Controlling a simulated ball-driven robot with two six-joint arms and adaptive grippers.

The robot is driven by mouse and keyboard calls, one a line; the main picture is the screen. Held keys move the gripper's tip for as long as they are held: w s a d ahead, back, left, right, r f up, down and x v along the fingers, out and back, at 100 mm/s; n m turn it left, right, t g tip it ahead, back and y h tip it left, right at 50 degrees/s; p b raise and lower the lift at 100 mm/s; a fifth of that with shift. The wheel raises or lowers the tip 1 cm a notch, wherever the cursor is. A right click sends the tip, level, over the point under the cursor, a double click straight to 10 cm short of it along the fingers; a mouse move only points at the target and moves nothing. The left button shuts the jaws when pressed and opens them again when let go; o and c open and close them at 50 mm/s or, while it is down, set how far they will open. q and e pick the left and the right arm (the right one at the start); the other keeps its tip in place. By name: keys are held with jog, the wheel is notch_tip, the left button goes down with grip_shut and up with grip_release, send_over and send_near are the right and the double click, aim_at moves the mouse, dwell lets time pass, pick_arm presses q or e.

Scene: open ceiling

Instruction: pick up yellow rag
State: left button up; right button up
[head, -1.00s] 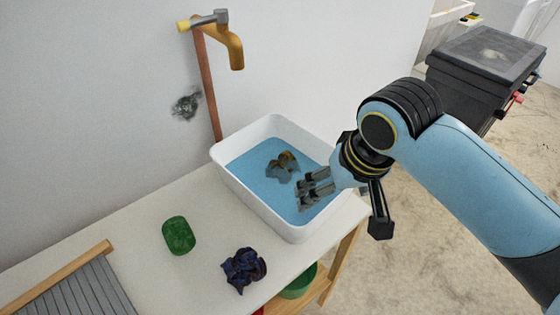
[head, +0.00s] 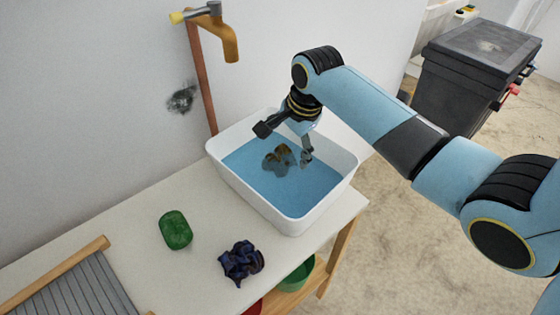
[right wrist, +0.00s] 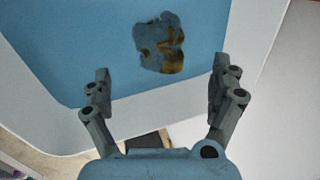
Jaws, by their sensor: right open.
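The rag (head: 279,158) is a crumpled dark yellow-brown and grey cloth in the blue water of the white basin (head: 291,224). In the right wrist view the rag (right wrist: 159,43) lies ahead of the fingertips, roughly between their lines, a little left of centre. My right gripper (head: 307,158) is over the basin, just right of the rag in the head view. Its fingers (right wrist: 162,88) are spread wide with nothing between them. I cannot tell its exact height above the water. My left gripper is not in view.
A green block (head: 176,231) and a dark blue crumpled cloth (head: 242,263) lie on the white table (head: 207,283) in front of the basin. A tap (head: 222,38) on a copper pipe stands behind. A washboard (head: 84,290) is at lower left.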

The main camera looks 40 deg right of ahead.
aim_at(282, 158)
jog(key=x, duration=0.6)
jog(key=shift+s+a, duration=0.15)
jog(key=c, duration=0.9)
jog(key=shift+c, duration=0.3)
notch_tip(282, 158, up, 10)
